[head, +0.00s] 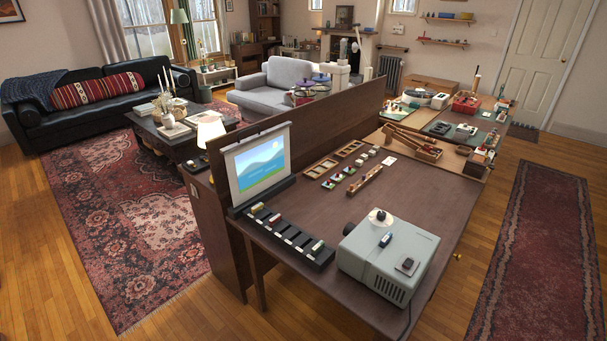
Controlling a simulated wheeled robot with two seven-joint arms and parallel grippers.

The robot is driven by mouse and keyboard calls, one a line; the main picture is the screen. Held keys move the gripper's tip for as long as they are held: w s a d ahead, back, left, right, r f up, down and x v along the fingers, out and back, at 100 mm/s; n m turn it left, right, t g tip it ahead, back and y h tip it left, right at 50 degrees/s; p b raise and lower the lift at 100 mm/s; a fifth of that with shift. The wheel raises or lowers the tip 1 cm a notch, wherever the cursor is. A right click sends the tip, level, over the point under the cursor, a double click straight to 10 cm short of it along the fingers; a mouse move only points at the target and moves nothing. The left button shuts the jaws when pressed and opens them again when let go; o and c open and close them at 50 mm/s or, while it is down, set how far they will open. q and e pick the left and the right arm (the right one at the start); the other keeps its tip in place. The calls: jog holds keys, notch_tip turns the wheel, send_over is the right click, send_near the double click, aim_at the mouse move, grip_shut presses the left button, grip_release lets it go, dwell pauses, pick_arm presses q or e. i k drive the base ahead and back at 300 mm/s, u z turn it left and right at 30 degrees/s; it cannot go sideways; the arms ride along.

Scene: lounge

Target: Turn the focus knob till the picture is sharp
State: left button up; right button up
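A grey-green slide projector (372,268) stands at the near right of the dark wooden desk (330,215). Its dark lens (349,229) faces left toward a small white screen (234,170). A round pale knob-like part (381,217) with a dark spot sits on top of the projector. I cannot tell whether it is the focus knob. A small dark blue piece and a dark square part are also on top. Neither gripper is in view.
A black slotted rack (288,238) lies between screen and projector. Wooden trays (348,148) and small coloured pieces lie farther back. A tall wooden panel (300,125) borders the desk's left side. A cluttered table (448,130) adjoins behind. Floor right of the desk is clear.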

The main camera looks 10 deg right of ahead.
aim_at(381, 215)
jog(key=u, duration=2.25)
jog(key=k, duration=0.9)
jog(key=z, duration=1.65)
